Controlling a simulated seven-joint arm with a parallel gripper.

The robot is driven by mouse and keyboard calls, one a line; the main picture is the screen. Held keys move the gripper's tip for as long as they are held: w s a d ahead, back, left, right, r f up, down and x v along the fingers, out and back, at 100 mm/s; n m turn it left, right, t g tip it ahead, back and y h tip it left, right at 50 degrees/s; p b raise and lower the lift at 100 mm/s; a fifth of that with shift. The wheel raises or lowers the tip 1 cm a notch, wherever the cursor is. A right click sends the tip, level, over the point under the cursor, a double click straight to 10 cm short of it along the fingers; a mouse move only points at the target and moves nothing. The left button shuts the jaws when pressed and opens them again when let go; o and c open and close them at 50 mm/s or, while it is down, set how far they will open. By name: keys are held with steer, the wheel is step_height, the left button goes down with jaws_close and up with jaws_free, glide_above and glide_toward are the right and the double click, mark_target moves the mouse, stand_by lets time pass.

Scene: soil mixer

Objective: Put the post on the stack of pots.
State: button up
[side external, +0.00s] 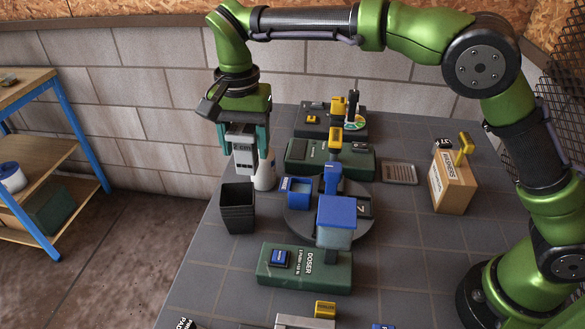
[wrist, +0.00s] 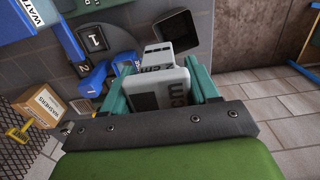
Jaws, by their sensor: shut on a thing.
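The post (side external: 243,158) is a pale grey block with a dark panel and a "2 cm" mark. My gripper (side external: 243,142) is shut on it, with one teal finger on each side, and holds it roughly upright above the table. The stack of pots (side external: 238,210) is black and square, open at the top, near the table's left edge. The post hangs just above and behind it in the side view. In the wrist view, the post (wrist: 158,88) lies between the fingers of my gripper (wrist: 160,78), and the pot stack (wrist: 178,30) shows beyond it, apart from it.
A white cone-shaped object (side external: 265,176) stands close behind the pots. A round turntable (side external: 297,226) with blue-topped containers is to their right. A green doser (side external: 304,270) sits in front, and a washers box (side external: 452,183) stands at the right.

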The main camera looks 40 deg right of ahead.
mark_target(248, 172)
step_height(248, 172, down, 7)
steer(key=shift+r, duration=0.1)
stand_by(0.4)
steer(key=o, duration=1.1)
